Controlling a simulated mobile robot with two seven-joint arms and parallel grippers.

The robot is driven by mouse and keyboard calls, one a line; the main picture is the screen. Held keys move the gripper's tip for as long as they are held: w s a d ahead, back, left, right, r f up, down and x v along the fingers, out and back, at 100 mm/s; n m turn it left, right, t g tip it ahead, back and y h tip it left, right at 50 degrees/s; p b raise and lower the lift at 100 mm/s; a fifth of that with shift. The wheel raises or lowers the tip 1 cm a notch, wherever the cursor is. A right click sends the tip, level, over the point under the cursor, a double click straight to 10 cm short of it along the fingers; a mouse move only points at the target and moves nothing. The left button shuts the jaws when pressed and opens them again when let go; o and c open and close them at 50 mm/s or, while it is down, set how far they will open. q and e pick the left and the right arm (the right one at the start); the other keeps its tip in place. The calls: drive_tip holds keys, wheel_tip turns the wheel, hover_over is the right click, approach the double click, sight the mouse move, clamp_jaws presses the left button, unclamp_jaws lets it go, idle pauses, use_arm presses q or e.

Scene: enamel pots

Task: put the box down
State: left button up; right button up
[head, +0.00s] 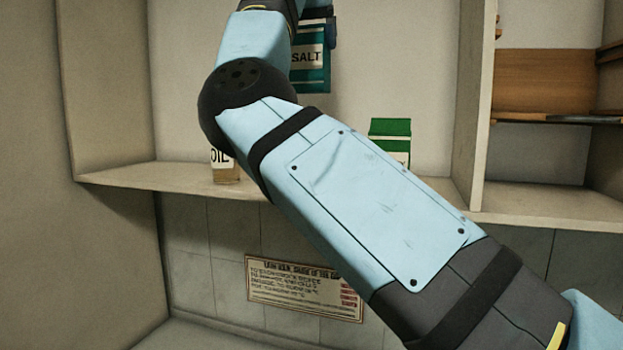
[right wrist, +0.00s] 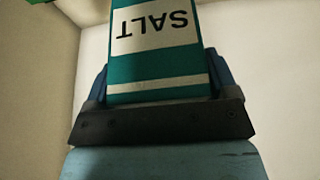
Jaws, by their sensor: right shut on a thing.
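The box is a teal carton with a white band reading SALT (head: 313,72). In the head view it is up above the shelf, partly hidden behind my right arm. My right gripper (head: 333,32) is shut on the salt box, its fingers at the box's sides. In the right wrist view the salt box (right wrist: 158,50) fills the middle between the fingers of my right gripper (right wrist: 160,85), its lettering upside down there. Its far end is cut off at the top. My left gripper is not in view.
A pale shelf (head: 130,178) runs across the wall. An oil bottle (head: 226,172) stands on it left of my arm, partly hidden. A green and white carton (head: 390,135) stands behind my forearm. A divider (head: 470,100) bounds the right side. A printed sign (head: 300,290) hangs below.

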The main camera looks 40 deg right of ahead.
sight(310, 93)
drive_tip(key=f, duration=0.4)
drive_tip(key=f+b, duration=0.1)
drive_tip(key=f, duration=0.1)
drive_tip(key=shift+s+a, duration=0.3)
wheel_tip(310, 93, down, 14)
drive_tip(key=shift+w+d+r+p, duration=0.15)
drive_tip(key=shift+r+p, duration=0.05)
drive_tip(key=shift+p, duration=0.1)
drive_tip(key=o, duration=1)
drive_tip(key=shift+f, duration=0.15)
drive_tip(key=shift+o, duration=0.2)
